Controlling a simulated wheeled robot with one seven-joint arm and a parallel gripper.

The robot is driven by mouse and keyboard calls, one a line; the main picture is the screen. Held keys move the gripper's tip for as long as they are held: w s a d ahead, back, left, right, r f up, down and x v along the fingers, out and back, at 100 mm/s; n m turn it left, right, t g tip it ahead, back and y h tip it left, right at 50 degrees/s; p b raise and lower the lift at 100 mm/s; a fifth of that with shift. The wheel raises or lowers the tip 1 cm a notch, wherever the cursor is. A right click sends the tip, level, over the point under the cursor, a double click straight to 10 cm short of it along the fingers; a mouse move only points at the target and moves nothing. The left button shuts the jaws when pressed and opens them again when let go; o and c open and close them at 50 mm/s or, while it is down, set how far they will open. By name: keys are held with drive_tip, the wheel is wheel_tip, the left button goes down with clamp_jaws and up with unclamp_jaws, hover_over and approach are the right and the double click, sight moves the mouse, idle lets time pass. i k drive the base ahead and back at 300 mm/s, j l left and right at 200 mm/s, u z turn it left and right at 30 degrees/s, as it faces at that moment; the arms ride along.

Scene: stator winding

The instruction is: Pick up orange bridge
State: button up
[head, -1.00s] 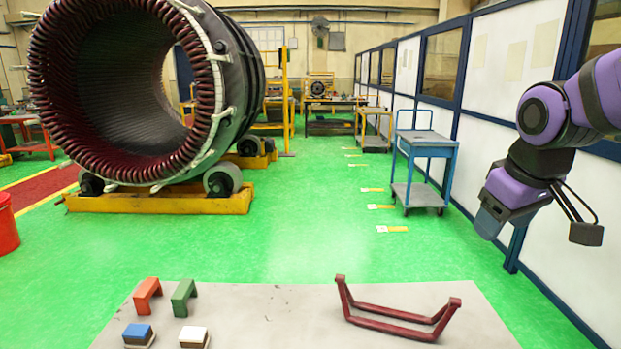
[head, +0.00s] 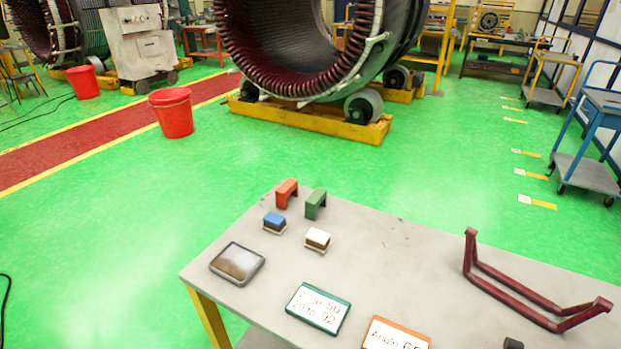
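The orange bridge (head: 286,193) is a small arch-shaped block standing on the grey table (head: 370,250) near its far left edge. A green bridge (head: 316,204) of similar shape stands just to its right, with a small gap between them. My gripper is not in view now, so its state does not show.
A blue-topped block (head: 274,222) and a white-topped block (head: 318,240) sit in front of the bridges. A metal tray (head: 237,263), a green-framed sign (head: 318,308), an orange-framed sign (head: 396,335) and a dark red bracket (head: 520,290) also lie on the table.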

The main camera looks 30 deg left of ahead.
sight(290, 188)
drive_tip(key=k+j, duration=0.15)
drive_tip(key=j, duration=0.2)
drive_tip(key=k+j+z, duration=0.1)
drive_tip(key=j, duration=0.3)
drive_tip(key=k+j, duration=0.2)
drive_tip(key=j, duration=0.15)
drive_tip(key=k+j+z, duration=0.1)
drive_tip(key=j, duration=0.25)
drive_tip(key=k+j, duration=0.25)
drive_tip(key=j, duration=0.45)
drive_tip(key=k+j+z, duration=0.15)
drive_tip(key=j, duration=0.8)
drive_tip(key=j+z, duration=0.15)
drive_tip(key=j, duration=0.3)
drive_tip(key=k+j, duration=0.15)
drive_tip(key=j, duration=0.3)
drive_tip(key=k+j+z, duration=0.15)
drive_tip(key=j, duration=0.3)
drive_tip(key=j+z, duration=0.35)
drive_tip(key=j, duration=1.6)
drive_tip(key=i+j, duration=0.25)
drive_tip(key=i+j+z, duration=0.15)
drive_tip(key=j, duration=0.3)
drive_tip(key=i+j, duration=0.3)
drive_tip(key=i+j+z, duration=0.1)
drive_tip(key=j, duration=0.35)
drive_tip(key=i+j, duration=0.25)
drive_tip(key=i, duration=0.15)
